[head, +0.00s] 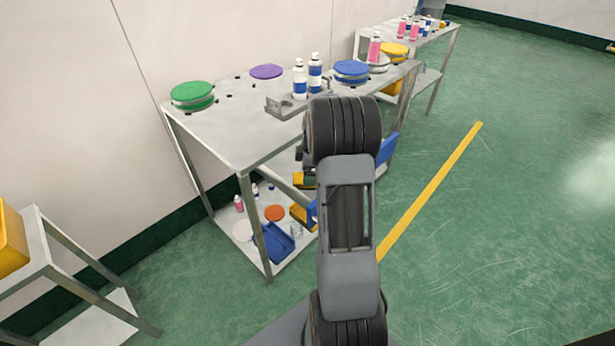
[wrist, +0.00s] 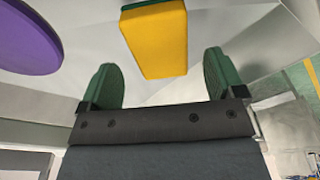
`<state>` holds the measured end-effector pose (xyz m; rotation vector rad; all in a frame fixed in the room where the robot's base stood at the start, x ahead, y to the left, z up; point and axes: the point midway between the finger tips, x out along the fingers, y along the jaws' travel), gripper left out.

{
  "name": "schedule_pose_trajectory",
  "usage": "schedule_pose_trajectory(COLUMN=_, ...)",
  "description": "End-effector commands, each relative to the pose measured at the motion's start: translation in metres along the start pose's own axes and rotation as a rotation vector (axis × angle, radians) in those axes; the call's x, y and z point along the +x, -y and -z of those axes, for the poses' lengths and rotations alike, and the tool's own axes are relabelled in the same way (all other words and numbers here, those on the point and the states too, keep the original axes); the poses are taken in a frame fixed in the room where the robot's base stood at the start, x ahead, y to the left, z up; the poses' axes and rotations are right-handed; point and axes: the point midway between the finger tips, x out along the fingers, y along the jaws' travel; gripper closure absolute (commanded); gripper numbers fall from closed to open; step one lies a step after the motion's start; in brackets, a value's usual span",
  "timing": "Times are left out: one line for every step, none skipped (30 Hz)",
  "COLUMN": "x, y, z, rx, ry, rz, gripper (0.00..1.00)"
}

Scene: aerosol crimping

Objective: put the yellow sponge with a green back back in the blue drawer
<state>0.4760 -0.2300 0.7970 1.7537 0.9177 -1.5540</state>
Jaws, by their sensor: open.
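The yellow sponge (wrist: 155,42) with a green back shows at the top middle of the wrist view, its green side along the upper edge. My gripper (wrist: 160,84) has its two green-padded fingers spread wide. The sponge is ahead of the gap between them, with clear space on both sides; neither finger touches it. In the head view my arm covers the middle of the scene, and I can make out neither sponge nor gripper. A blue panel (head: 387,150) shows right of my arm, below the tabletop; I cannot tell whether it is the blue drawer.
A purple disc (wrist: 28,38) lies left of the sponge in the wrist view. The metal table (head: 230,135) carries a green round lid (head: 193,95), a blue round lid (head: 351,71) and bottles (head: 299,80). A blue bin (head: 273,243) is on its lower shelf. Floor at right is clear.

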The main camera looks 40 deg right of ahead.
Motion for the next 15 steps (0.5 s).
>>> schedule_pose_trajectory(x=-0.013, y=-0.001, z=0.000, rx=0.000, ry=0.000, rz=-0.004, gripper=0.12)
schedule_pose_trajectory(x=-0.019, y=-0.001, z=0.000, rx=0.000, ry=0.000, rz=-0.005, gripper=0.12)
schedule_pose_trajectory(x=-0.027, y=-0.001, z=0.000, rx=0.001, ry=0.000, rz=-0.005, gripper=0.12)
schedule_pose_trajectory(x=-0.032, y=-0.001, z=0.000, rx=0.001, ry=0.000, rz=-0.005, gripper=0.12)
schedule_pose_trajectory(x=-0.037, y=-0.001, z=0.000, rx=0.001, ry=-0.001, rz=-0.004, gripper=0.12)
schedule_pose_trajectory(x=-0.044, y=-0.001, z=0.000, rx=0.001, ry=-0.001, rz=-0.004, gripper=0.12)
schedule_pose_trajectory(x=-0.049, y=-0.001, z=0.000, rx=0.001, ry=-0.001, rz=-0.004, gripper=0.12)
schedule_pose_trajectory(x=-0.054, y=-0.001, z=0.000, rx=0.001, ry=0.000, rz=-0.003, gripper=0.12)
schedule_pose_trajectory(x=-0.059, y=-0.001, z=0.000, rx=0.002, ry=0.000, rz=-0.003, gripper=0.12)
schedule_pose_trajectory(x=-0.063, y=-0.001, z=0.000, rx=0.002, ry=0.000, rz=-0.003, gripper=0.12)
schedule_pose_trajectory(x=-0.066, y=-0.001, z=0.000, rx=0.002, ry=0.000, rz=-0.002, gripper=0.12)
schedule_pose_trajectory(x=-0.070, y=-0.001, z=0.000, rx=0.001, ry=0.000, rz=-0.003, gripper=0.12)
schedule_pose_trajectory(x=-0.073, y=-0.001, z=0.000, rx=0.001, ry=0.000, rz=-0.002, gripper=0.12)
schedule_pose_trajectory(x=-0.075, y=0.000, z=0.000, rx=0.002, ry=0.000, rz=-0.002, gripper=0.12)
schedule_pose_trajectory(x=-0.079, y=0.001, z=0.002, rx=0.006, ry=0.001, rz=-0.002, gripper=0.12)
